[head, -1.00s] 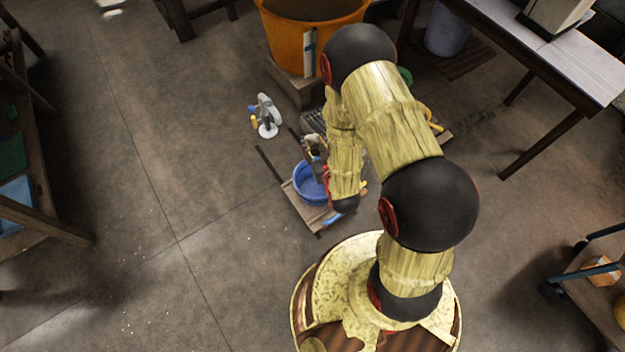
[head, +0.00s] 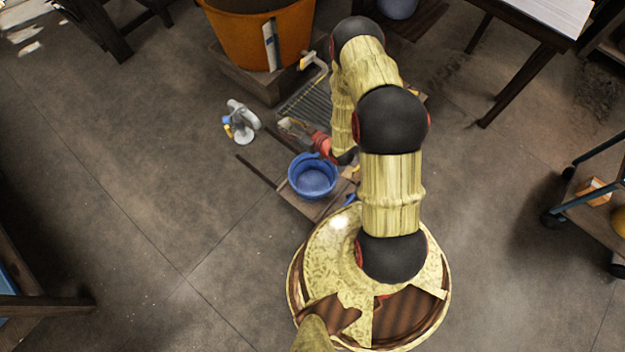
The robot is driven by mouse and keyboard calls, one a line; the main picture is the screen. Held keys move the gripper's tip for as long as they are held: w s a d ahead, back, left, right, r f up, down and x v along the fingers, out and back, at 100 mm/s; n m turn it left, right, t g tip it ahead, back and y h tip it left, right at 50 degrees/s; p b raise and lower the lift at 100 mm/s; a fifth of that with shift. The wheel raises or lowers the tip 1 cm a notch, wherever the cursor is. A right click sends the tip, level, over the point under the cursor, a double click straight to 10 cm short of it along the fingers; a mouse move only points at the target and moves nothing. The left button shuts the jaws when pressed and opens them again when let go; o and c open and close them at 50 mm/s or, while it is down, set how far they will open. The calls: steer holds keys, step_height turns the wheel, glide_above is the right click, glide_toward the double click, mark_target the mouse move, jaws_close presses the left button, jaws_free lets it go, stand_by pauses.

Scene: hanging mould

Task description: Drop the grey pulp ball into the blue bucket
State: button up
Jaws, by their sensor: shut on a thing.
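The blue bucket (head: 312,189) stands upright on a low wooden board near my base, its open top facing me. I see nothing inside it. My gripper (head: 287,126) is just behind the bucket in the picture, beside the slatted grate, pointing left. Its red wrist part is near the bucket's back rim. The jaws are small in this view and shut on a pale grey thing, which I take to be the grey pulp ball; its outline is hard to make out, partly hidden by the fingers.
A large orange tub (head: 245,38) stands on a wooden block at the back. A small grey fan-like device (head: 243,122) is on the floor left of the gripper. A slatted grate (head: 310,99) lies behind. A table (head: 545,12) and cart (head: 590,205) stand right.

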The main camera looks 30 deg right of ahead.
steer(key=s+d+f+n+g+y+b, duration=0.1)
steer(key=s+d+f+n+y+b, duration=0.1)
steer(key=f, duration=1.1)
steer(key=s+d+f+n+g+y+b, duration=0.1)
steer(key=s+d+f+b, duration=0.3)
steer(key=f, duration=0.9)
steer(key=shift+s+d+f+n+y, duration=0.15)
steer(key=shift+s+d+n+y, duration=0.5)
steer(key=shift+s+d, duration=0.35)
steer(key=o, duration=1.3)
steer(key=shift+c, duration=0.2)
steer(key=shift+s, duration=0.1)
steer(key=v, duration=1.2)
